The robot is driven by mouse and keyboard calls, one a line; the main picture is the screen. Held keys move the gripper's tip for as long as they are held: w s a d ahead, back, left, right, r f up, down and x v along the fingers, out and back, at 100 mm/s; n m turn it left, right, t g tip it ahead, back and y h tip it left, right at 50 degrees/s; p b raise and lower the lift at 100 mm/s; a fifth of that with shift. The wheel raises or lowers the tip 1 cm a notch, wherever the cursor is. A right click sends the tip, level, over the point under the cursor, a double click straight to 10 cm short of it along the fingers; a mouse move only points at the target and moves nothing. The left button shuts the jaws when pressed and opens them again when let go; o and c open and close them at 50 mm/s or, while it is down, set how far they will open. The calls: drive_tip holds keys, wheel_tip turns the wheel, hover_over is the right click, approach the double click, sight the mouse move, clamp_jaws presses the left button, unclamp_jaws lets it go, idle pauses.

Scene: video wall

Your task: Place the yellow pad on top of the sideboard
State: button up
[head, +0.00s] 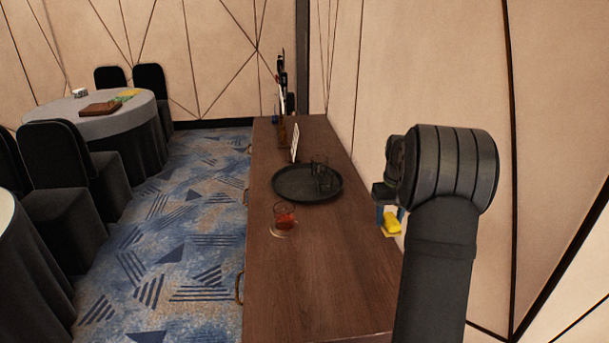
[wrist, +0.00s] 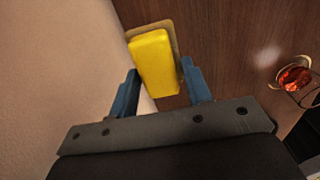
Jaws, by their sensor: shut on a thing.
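The yellow pad (head: 391,224) is a small bright block hanging below my gripper (head: 391,213) in the head view. In the wrist view the yellow pad (wrist: 155,62) lies between the two blue fingers of my gripper (wrist: 160,72), which is shut on it. A tan piece shows along the pad's far and right sides. The sideboard (head: 310,270) is long, dark brown wood. Its top (wrist: 225,30) shows behind the pad in the wrist view. The pad is by its right edge, near the wall; I cannot tell whether it touches the top.
On the sideboard stand a glass of red drink (head: 284,217), a dark round tray (head: 290,197) with glasses, a white card (head: 295,142) and bottles (head: 282,80). The near part of the top is clear. The wall (head: 430,70) runs close along the right side.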

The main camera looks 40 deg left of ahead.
drive_tip(key=shift+w+a, duration=0.2)
drive_tip(key=shift+a, duration=0.15)
hover_over(348, 238)
wheel_tip(348, 238, down, 7)
drive_tip(key=shift+r, duration=0.15)
drive_tip(key=shift+f, duration=2)
drive_tip(key=shift+f, duration=0.2)
drive_tip(key=o, duration=1)
wheel_tip(348, 238, up, 12)
drive_tip(key=shift+r, duration=0.2)
